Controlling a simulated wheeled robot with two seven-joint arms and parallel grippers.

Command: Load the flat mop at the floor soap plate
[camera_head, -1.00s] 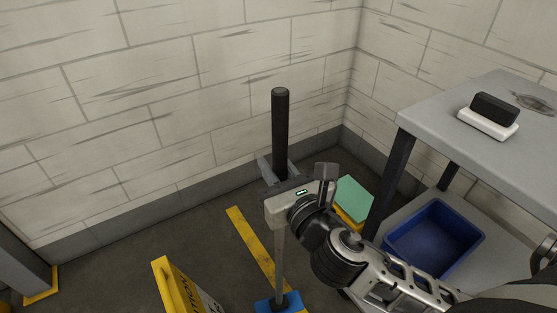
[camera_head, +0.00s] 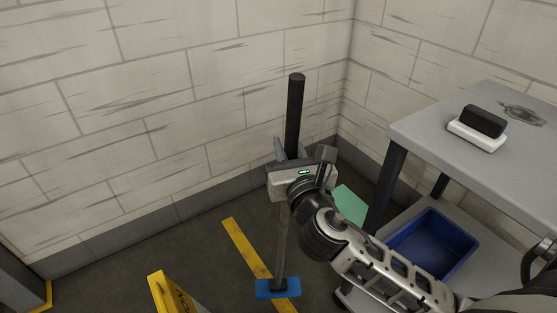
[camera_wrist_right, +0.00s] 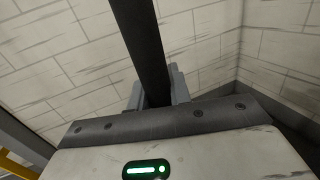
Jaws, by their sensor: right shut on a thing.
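The flat mop has a dark grip (camera_head: 294,112), a pale pole (camera_head: 282,245) and a blue flat head (camera_head: 277,289). It leans slightly, its top tilted right in the head view. My right gripper (camera_head: 291,150) is shut on the mop's dark grip; the grip (camera_wrist_right: 143,45) rises from between the fingers (camera_wrist_right: 158,88) in the right wrist view. The mop head is low over the floor, across a yellow stripe; I cannot tell if it touches. A green plate (camera_head: 350,205), probably the soap plate, lies behind my right arm, partly hidden. My left gripper is not in view.
A grey table (camera_head: 415,130) at the right bears a white and black block (camera_head: 480,127). Its lower shelf holds a blue bin (camera_head: 432,244). A yellow caution sign (camera_head: 160,292) stands at the bottom left. Brick walls meet in the corner behind the mop.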

